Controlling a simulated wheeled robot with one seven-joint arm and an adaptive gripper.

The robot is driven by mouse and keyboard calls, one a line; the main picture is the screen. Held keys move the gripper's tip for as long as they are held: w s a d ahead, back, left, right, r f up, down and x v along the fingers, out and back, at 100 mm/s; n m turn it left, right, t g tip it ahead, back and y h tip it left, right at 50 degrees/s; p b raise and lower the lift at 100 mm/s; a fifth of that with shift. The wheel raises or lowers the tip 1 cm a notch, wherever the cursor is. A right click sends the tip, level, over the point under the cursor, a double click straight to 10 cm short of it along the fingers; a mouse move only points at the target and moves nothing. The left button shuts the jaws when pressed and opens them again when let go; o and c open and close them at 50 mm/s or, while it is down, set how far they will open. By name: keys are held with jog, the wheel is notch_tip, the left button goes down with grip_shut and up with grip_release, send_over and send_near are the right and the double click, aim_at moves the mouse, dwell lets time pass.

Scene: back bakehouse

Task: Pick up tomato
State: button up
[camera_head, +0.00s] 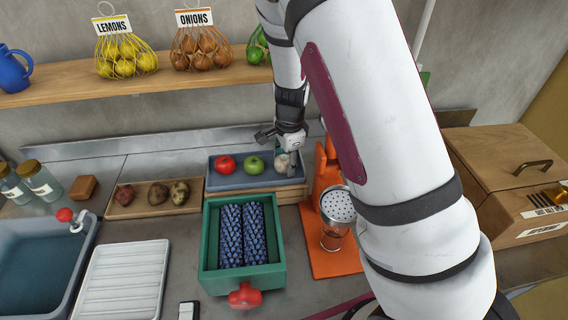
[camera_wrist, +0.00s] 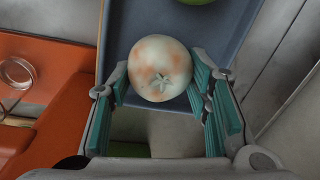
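A pale, round, tomato-like fruit (camera_wrist: 160,68) with orange patches and a star-shaped stem mark lies at the near end of the blue-grey tray (camera_wrist: 118,30) in the wrist view. In the head view it is the pale thing (camera_head: 283,165) at the tray's right end, partly hidden by my gripper (camera_head: 281,150). A red fruit (camera_head: 225,164) and a green one (camera_head: 255,165) lie to its left. In the wrist view my gripper's fingers are apart, with their tips on either side of the pale fruit. I cannot tell whether they touch it.
An orange stand (camera_head: 328,262) with a perforated head and a glass is close right of the tray. A green box (camera_head: 210,257) with blue patterned rolls is in front. A wooden tray (camera_head: 125,212) with brown produce is left. A shelf (camera_head: 60,78) with netted fruit hangs behind.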

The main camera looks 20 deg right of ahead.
aim_at(281, 158)
dwell(0.3)
jog(key=shift+w+a+r, duration=0.15)
jog(key=shift+a+r, duration=0.1)
jog(key=shift+r, duration=0.2)
jog(key=r, duration=0.4)
jog(key=a+r, duration=0.1)
jog(key=r, duration=0.1)
jog(key=shift+r+b, duration=0.15)
jog(key=shift+b, duration=0.2)
jog(key=w+a+b, duration=0.1)
jog(key=a, duration=1.7)
jog(key=shift+w+a, duration=0.25)
jog(key=shift+w, duration=0.1)
